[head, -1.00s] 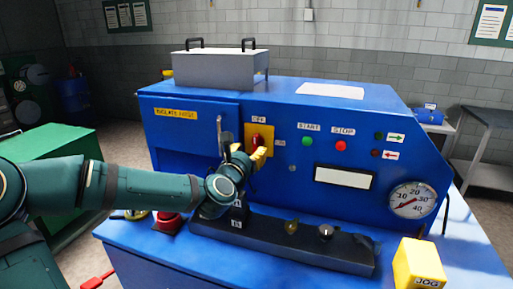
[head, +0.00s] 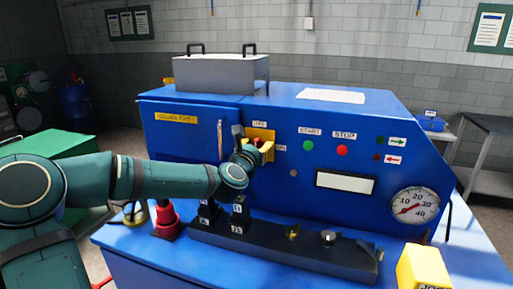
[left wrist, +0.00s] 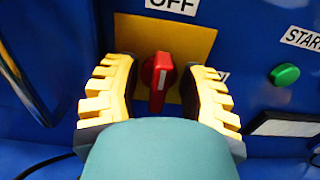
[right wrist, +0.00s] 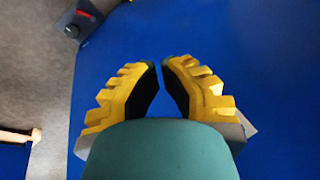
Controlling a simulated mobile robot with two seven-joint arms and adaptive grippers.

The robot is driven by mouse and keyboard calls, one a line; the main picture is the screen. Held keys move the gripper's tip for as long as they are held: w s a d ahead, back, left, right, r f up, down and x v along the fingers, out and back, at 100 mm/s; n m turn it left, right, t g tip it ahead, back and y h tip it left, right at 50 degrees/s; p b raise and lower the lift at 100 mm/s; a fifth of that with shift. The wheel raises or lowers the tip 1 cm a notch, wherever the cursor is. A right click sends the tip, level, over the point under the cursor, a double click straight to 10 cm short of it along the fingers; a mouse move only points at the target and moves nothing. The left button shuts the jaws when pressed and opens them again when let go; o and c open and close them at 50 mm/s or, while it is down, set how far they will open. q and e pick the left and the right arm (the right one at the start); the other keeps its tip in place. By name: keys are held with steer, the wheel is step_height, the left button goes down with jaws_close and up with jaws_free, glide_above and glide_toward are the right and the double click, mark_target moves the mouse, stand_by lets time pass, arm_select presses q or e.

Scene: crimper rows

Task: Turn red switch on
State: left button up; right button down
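The red switch (left wrist: 159,82) sits on a yellow plate (left wrist: 197,42) on the blue machine's front, under an OFF label (left wrist: 172,4). Its handle stands nearly upright, with its upper end toward that label. My left gripper (left wrist: 158,72) is open, with one yellow finger on each side of the switch and gaps on both sides. In the head view my left gripper (head: 258,146) is at the yellow plate and mostly covers the switch. My right gripper (right wrist: 167,66) is partly open and empty over a blue surface; it is outside the head view.
Below are a dark rail (head: 280,248), a red knob-like part (head: 166,215) and a yellow JOG box (head: 424,267). A gauge (head: 414,205) is at right.

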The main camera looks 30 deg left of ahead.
arm_select(q)
jaws_close()
